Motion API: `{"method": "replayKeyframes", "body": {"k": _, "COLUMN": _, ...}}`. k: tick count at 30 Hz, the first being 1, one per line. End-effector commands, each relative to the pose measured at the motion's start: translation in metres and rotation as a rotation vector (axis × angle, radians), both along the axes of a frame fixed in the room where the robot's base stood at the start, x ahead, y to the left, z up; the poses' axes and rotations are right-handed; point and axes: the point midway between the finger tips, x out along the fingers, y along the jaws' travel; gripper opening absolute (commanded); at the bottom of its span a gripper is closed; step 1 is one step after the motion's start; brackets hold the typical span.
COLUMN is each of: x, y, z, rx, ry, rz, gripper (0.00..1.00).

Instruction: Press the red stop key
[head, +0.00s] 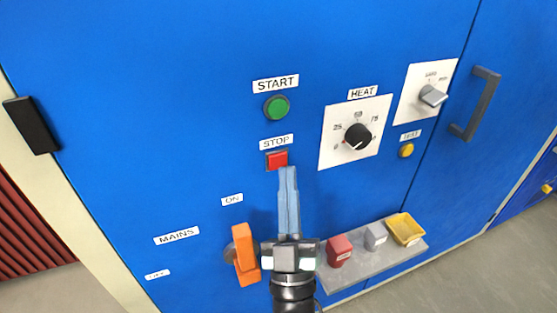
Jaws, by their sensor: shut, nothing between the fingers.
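The red stop key (277,160) is a square red button on the blue cabinet front, just under the white STOP label (276,142). My gripper (288,171) reaches up from the bottom of the head view with its fingers shut together and nothing between them. Its fingertips appear just below and slightly right of the stop key. I cannot tell from this view whether they touch the key or stand off in front of the panel.
A round green START button (276,107) sits above. The orange MAINS handle (245,253) is close left of my gripper. A HEAT knob (357,137), yellow button (406,150) and selector switch (432,96) are to the right. A grey shelf (375,267) juts out at lower right, bearing small blocks and a yellow tray.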

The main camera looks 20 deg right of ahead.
Motion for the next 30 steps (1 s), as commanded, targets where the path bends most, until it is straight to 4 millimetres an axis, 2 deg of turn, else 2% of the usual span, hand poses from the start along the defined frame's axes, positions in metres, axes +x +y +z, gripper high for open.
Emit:
{"method": "replayKeyframes", "body": {"k": 18, "x": 0.0003, "y": 0.0000, "z": -0.0001, "rx": 0.000, "ry": 0.000, "rz": 0.000, "gripper": 0.00}}
{"method": "replayKeyframes", "body": {"k": 30, "x": 0.0086, "y": 0.0002, "z": -0.0001, "rx": 0.000, "ry": 0.000, "rz": 0.000, "gripper": 0.00}}
